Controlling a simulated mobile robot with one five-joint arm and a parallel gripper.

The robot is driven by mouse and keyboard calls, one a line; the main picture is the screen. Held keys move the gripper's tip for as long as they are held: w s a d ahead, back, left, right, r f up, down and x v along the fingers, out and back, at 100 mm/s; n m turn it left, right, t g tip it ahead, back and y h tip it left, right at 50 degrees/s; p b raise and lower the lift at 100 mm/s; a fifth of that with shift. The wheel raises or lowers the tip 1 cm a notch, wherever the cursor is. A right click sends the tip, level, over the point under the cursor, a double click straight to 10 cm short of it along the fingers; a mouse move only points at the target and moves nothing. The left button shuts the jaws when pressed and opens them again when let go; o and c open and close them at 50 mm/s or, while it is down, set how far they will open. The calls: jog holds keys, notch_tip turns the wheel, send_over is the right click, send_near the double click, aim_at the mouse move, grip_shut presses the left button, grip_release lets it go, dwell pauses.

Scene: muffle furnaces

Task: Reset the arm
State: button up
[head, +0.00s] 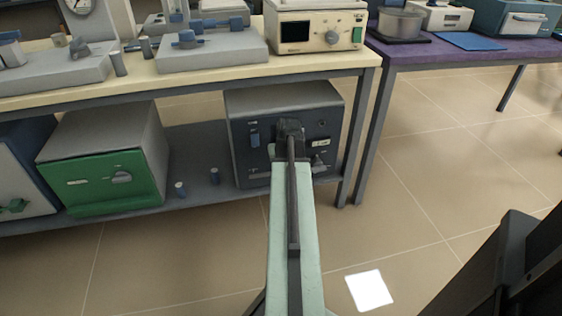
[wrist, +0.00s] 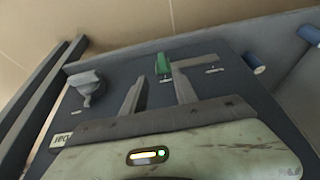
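My pale green arm reaches forward in the head view, and its gripper (head: 290,128) is in front of the dark furnace (head: 285,105) on the lower shelf. In the wrist view my gripper (wrist: 159,76) shows two grey fingers apart, with nothing held between them. The dark furnace front (wrist: 115,80) fills much of that view. A grey knob (wrist: 88,82) is left of the fingers. A small green part (wrist: 163,66) and a grey bar (wrist: 195,62) lie just beyond the fingertips. Whether the fingers touch the front cannot be told.
A green-fronted furnace (head: 108,165) and small blue-grey cylinders (head: 180,189) share the lower shelf (head: 200,150). The cream bench top (head: 135,80) above holds instruments and a cream furnace (head: 316,28). A purple table (head: 470,48) stands right. Open tiled floor (head: 420,170) lies right.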

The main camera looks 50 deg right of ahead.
jog(key=shift+a+r, duration=0.1)
jog(key=shift+r, duration=0.1)
dwell(0.3)
jog(key=w+a+r+n+y+p, duration=0.1)
jog(key=w+a+r+n+p, duration=0.1)
jog(key=w+a, duration=0.55)
jog(key=w+a+r+n+p, duration=0.2)
jog(key=w+a, duration=0.3)
jog(key=a, duration=0.6)
jog(key=w+a+r+n+y+p, duration=0.1)
jog(key=w+a+n, duration=0.1)
jog(key=w+a, duration=0.55)
jog(key=a+r+n+y+p, duration=0.1)
jog(key=a+r+n+p, duration=0.15)
jog(key=a, duration=1.65)
jog(key=s+a+g+p, duration=0.2)
jog(key=s+a, duration=0.5)
jog(key=a, duration=0.3)
notch_tip(320, 180, up, 38)
jog(key=s+d+g+p, duration=0.1)
jog(key=p, duration=3.6)
jog(key=shift+s, duration=0.2)
